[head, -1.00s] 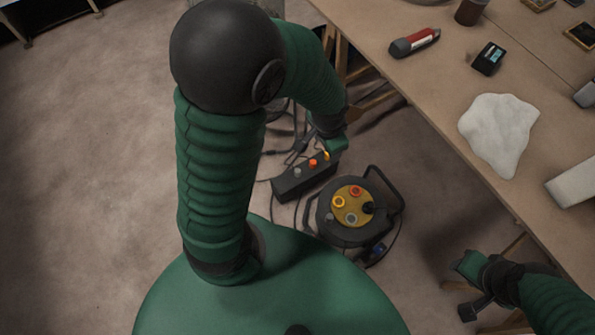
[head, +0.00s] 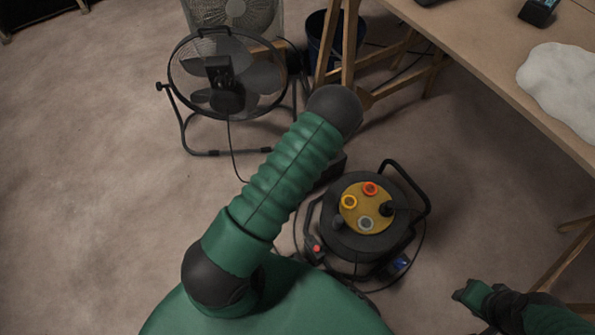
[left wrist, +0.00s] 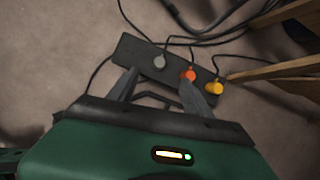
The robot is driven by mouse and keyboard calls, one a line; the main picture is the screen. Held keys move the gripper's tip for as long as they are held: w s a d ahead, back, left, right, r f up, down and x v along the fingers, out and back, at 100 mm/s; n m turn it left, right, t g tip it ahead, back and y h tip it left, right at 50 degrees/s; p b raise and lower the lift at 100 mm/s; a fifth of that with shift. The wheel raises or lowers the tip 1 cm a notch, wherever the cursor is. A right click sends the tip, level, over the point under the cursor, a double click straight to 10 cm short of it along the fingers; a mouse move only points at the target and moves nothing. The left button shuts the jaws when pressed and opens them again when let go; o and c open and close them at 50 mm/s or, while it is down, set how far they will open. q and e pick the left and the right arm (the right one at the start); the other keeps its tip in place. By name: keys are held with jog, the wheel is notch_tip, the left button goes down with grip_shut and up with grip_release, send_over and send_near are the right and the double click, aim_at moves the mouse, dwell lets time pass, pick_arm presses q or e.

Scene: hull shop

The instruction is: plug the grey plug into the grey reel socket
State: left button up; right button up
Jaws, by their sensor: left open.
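The grey plug (left wrist: 159,62) sits in a dark power strip (left wrist: 135,50), left of an orange plug (left wrist: 190,75) and a yellow plug (left wrist: 214,88). My left gripper (left wrist: 157,88) is open, its fingertips near the strip with the grey plug beyond the gap between them; nothing is held. In the head view my left arm hides that gripper and most of the strip. The black cable reel (head: 340,240) stands on the floor; the grey reel socket (head: 366,224) is on its yellow face, looking empty. My right gripper (head: 468,294) is at lower right, its jaws unclear.
Yellow (head: 349,201) and orange (head: 370,188) sockets share the reel face with a black plug (head: 387,210). A floor fan (head: 225,85) stands at upper left. Wooden trestle legs (head: 340,45) and a workbench (head: 480,60) are at right. Cables lie around the strip.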

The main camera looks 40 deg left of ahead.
pick_arm(q)
jog(key=b+x, duration=0.5)
jog(key=x, duration=0.6)
jog(key=shift+d+b, duration=0.15)
jog(key=shift+b, duration=0.2)
jog(key=shift+a+f, duration=0.2)
jog(key=shift+f, duration=0.25)
jog(key=f+b, duration=0.3)
jog(key=a+f+b, duration=0.1)
jog(key=f+b, duration=0.1)
jog(key=shift+w+f, duration=0.15)
jog(key=shift+f, duration=0.1)
jog(key=shift+r, duration=0.2)
grip_shut()
